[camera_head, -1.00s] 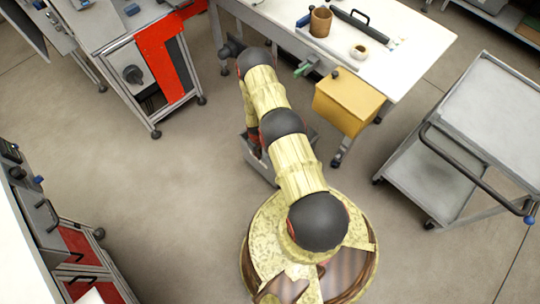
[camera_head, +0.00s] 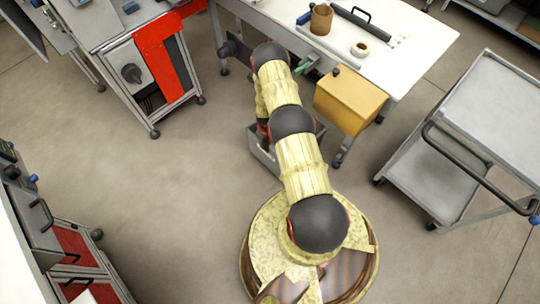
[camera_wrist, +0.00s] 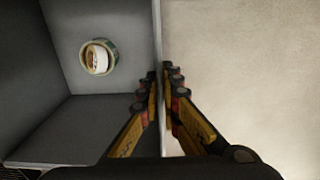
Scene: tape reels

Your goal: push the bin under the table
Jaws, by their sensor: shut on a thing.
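The grey bin (camera_head: 260,156) stands on the floor in front of the white table (camera_head: 412,62), partly hidden under my arm in the head view. In the wrist view my gripper (camera_wrist: 160,78) is shut on the thin upper wall of the bin (camera_wrist: 75,122), one finger on each side. A tape reel (camera_wrist: 97,57) lies inside the bin. In the head view only a dark and red part of my gripper (camera_head: 263,138) shows at the bin's left side. The bin's far side is hidden by my arm.
A yellow drawer box (camera_head: 348,100) hangs under the table, right of the bin. A grey cart (camera_head: 490,110) stands at the right. A red-fronted workbench (camera_head: 160,55) stands at upper left. The floor (camera_head: 170,200) left of the bin is clear.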

